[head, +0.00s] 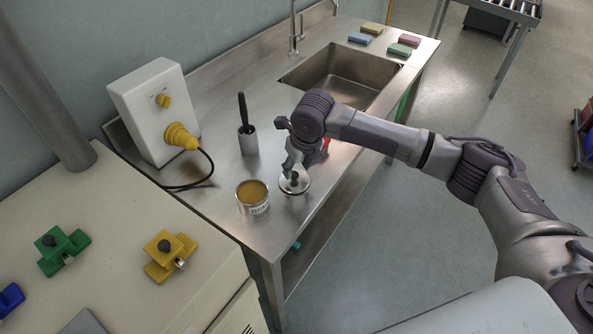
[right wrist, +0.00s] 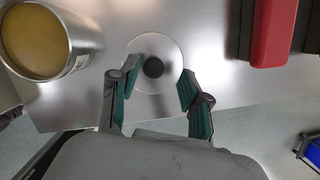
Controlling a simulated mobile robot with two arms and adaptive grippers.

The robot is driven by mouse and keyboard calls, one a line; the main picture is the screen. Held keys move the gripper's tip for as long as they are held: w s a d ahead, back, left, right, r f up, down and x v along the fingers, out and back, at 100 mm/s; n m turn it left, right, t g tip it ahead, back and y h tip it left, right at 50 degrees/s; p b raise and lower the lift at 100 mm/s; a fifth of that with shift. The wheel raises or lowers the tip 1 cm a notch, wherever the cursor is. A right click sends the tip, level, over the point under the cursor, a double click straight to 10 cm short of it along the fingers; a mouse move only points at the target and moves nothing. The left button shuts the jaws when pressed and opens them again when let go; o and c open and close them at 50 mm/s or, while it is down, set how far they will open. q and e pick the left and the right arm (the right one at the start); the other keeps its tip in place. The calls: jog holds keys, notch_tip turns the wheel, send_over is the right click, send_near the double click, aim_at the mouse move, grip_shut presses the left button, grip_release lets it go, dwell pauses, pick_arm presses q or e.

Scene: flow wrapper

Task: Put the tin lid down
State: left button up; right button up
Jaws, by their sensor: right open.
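The tin lid (head: 295,182) is a round silvery disc with a dark knob, lying flat on the steel bench near its front edge. It also shows in the right wrist view (right wrist: 153,50), with its knob between my fingers. My right gripper (head: 292,168) is over the lid; its fingers (right wrist: 158,80) are spread on either side of the knob and open. The open tin (head: 252,199) stands upright to the left of the lid, its yellowish contents uncovered; it shows at upper left in the right wrist view (right wrist: 48,40). My left gripper is not in view.
A grey cup with a dark-handled tool (head: 248,139) stands behind the tin. A red object (right wrist: 273,32) lies right of the lid. A sink (head: 342,75), coloured sponges (head: 387,39) and a white box with a yellow plug (head: 155,110) are farther back.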

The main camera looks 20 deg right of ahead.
aim_at(303, 187)
jog(key=v, duration=0.9)
jog(key=shift+s+r+b, duration=0.15)
jog(key=shift+r+b, duration=0.1)
jog(key=shift+b, duration=0.15)
jog(key=shift+f, duration=0.1)
